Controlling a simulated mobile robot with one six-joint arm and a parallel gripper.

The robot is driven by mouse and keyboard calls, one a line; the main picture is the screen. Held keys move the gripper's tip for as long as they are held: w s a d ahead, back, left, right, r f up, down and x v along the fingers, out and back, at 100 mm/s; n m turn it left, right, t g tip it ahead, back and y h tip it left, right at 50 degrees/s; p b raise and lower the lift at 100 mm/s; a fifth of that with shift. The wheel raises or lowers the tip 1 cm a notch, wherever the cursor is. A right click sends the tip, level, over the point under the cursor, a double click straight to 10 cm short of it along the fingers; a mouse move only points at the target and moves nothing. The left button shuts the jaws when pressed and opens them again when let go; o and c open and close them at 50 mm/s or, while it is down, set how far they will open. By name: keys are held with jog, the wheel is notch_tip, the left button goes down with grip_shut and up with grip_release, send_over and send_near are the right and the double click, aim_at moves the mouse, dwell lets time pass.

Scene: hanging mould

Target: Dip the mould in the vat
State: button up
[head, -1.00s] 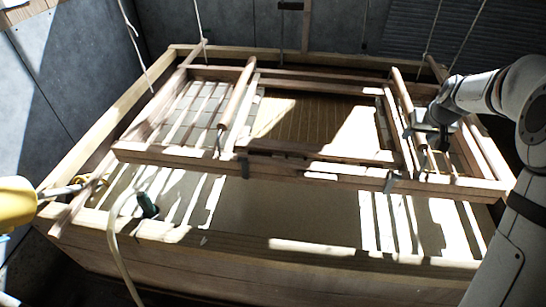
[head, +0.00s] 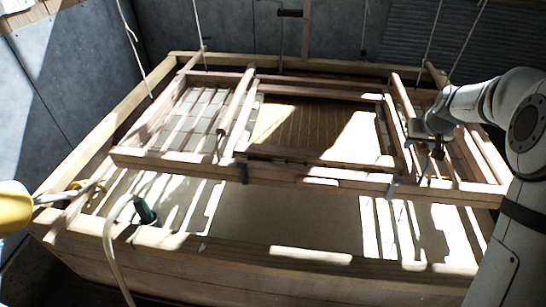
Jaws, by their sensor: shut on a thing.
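The mould (head: 318,122) is a wooden frame with a fine brown ribbed screen, hung by ropes over the vat. Round wooden bars flank the screen, and a front rail (head: 300,190) runs across below it. The vat (head: 200,252) is a large wooden box holding pale liquid (head: 290,218). My gripper (head: 424,140) is at the right end of the mould, shut on what looks like the right-hand round bar (head: 406,108). The fingertips are small and partly lost in shadow. I cannot tell whether the mould's underside touches the liquid.
A pale hose (head: 112,250) with a dark green end (head: 145,211) hangs over the vat's front left edge. A yellow object (head: 14,208) with a metal rod is at the left. Ropes (head: 432,45) rise at the back. Grey walls stand close behind.

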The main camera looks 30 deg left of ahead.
grip_shut()
notch_tip(320, 180, down, 22)
jog(key=t+b, duration=0.1)
jog(key=b, duration=2.2)
jog(key=shift+y+b, duration=0.3)
jog(key=shift+b, duration=0.1)
jog(key=shift+s, duration=0.1)
